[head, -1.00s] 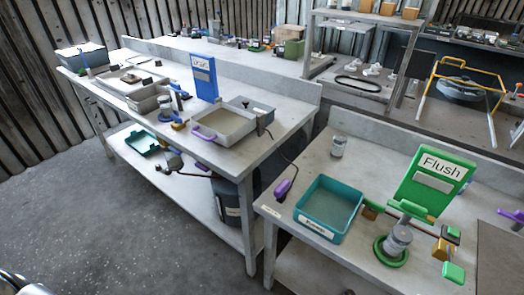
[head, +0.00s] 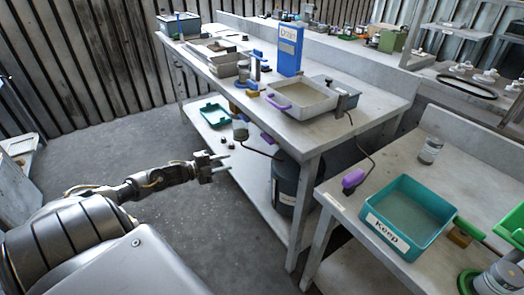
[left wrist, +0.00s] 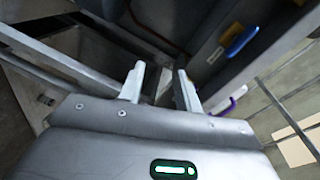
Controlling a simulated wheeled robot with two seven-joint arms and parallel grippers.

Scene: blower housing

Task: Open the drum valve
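A dark drum (head: 288,185) stands on the lower shelf under the long bench in the head view. A dark hose runs from its top to the left, and a small purple part (head: 267,139) shows near it. I cannot make out a valve for sure. My left gripper (head: 224,168) is open and empty, in front of the lower shelf and left of the drum, apart from it. The left wrist view shows its two fingers (left wrist: 160,85) spread with nothing between them. A blue handle (left wrist: 241,42) and a purple hook (left wrist: 238,92) lie beyond. My right gripper is not in view.
The bench (head: 340,125) carries a grey tray (head: 300,100) and a blue sign (head: 290,48). A teal bin (head: 408,218) marked Keep stands on the right table. A teal tray (head: 214,114) lies on the lower shelf. The floor (head: 150,150) left of the bench is clear.

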